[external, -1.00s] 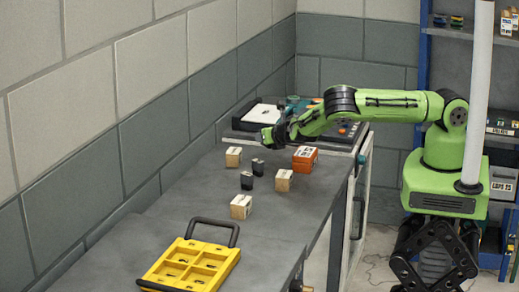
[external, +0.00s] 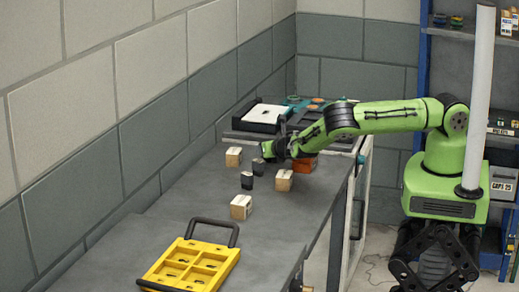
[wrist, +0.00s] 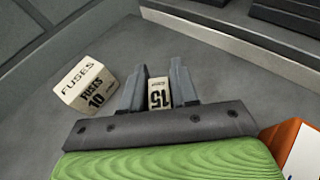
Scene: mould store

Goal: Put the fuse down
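My gripper (wrist: 158,92) has its two grey fingers on either side of a small pale fuse (wrist: 159,93) marked 15. The fingers appear to touch its sides, so it looks shut on the fuse. In the external view my gripper (external: 270,152) is low over the grey bench. The fuse cannot be picked out clearly between its fingers there. Whether the fuse touches the bench is unclear.
A fuse box (wrist: 90,85) marked 10 stands left of my fingers. An orange box (wrist: 298,145) is close at lower right. Other cartons (external: 284,180) (external: 240,206) and a yellow tray (external: 205,248) stand nearer the camera. A dark case (external: 265,115) is behind.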

